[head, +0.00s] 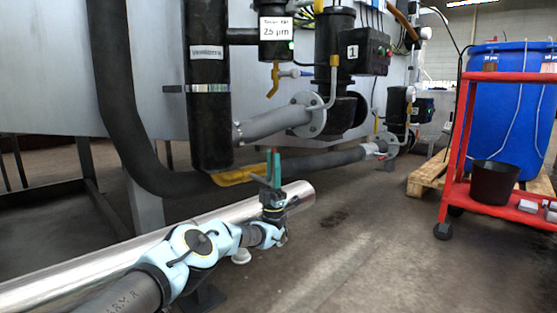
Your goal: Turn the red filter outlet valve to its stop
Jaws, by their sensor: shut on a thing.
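My gripper (273,168) points upward at the lower middle, below and right of the black filter vessel (209,125). Its two green fingers are close together and shut. A yellow handle-like part (238,176) runs from under the vessel to the fingers, and its right end meets them. The exact grip is too small to see clearly. I see no clearly red valve. A yellow tap lever (273,80) hangs below the filter labelled 25 µm (276,38), apart from my gripper.
A large black hose (115,90) curves down at left and a grey pipe (335,160) runs behind my gripper. A shiny metal pipe (100,258) lies along my arm. A red trolley (455,165) and blue drum (510,110) stand right. The floor between is clear.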

